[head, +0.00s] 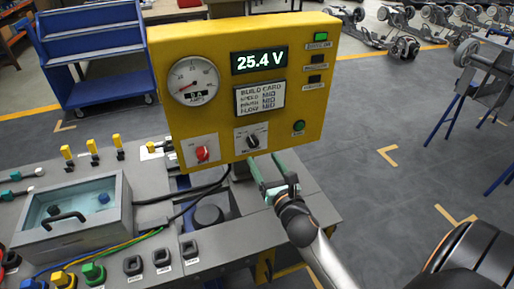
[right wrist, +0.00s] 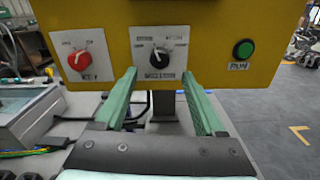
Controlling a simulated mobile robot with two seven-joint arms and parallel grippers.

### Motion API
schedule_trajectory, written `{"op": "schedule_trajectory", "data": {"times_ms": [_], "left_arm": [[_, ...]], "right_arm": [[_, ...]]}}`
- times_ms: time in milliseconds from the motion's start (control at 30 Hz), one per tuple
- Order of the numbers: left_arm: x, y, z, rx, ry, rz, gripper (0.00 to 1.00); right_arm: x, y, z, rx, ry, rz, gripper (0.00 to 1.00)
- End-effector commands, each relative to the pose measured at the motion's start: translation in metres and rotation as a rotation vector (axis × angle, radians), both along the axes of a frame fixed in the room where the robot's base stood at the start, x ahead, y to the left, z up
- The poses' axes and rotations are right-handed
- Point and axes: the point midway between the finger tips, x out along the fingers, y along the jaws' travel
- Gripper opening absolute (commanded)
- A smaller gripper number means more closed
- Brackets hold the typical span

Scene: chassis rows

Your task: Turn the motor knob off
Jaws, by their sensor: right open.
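The yellow control panel (head: 310,100) stands upright over the bench. A black rotary knob (head: 253,141) sits on a pale plate low in its middle; it also shows in the right wrist view (right wrist: 159,57). Its label looks like "MOTOR" but is too blurred to be sure; a pale mark on it seems to point up and slightly left. My right gripper (head: 263,160) is open, its green fingers just below and in front of this knob. In the right wrist view the fingertips (right wrist: 158,76) straddle the knob's column, with nothing between them. My left gripper is not in view.
A red knob (head: 202,153) sits left of the black one; a green RUN button (head: 299,127) sits right. A gauge (head: 193,81) and a display reading 25.4 V (head: 259,60) are above. A clear-lidded box (head: 75,212) and cables crowd the bench left.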

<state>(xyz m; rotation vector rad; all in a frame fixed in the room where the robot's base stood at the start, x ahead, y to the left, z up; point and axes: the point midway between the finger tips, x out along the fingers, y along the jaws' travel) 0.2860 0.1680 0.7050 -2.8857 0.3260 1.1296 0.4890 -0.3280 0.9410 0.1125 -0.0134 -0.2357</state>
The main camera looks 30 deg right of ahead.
Motion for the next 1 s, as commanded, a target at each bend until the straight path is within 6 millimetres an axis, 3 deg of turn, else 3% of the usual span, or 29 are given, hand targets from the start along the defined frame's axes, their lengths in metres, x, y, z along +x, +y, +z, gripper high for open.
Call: {"op": "schedule_trajectory", "data": {"times_ms": [100, 300, 767, 1000], "left_arm": [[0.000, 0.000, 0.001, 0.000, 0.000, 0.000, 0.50], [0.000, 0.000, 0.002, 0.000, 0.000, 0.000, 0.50], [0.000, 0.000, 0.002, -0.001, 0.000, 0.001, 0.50], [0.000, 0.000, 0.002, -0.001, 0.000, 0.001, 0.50]], "right_arm": [[0.022, -0.005, 0.001, -0.002, -0.001, 0.000, 0.71], [0.047, -0.011, 0.000, -0.002, 0.000, 0.000, 0.71], [0.058, -0.014, 0.000, -0.002, 0.000, 0.000, 0.71], [0.057, -0.014, 0.000, -0.002, 0.000, 0.000, 0.46]]}}
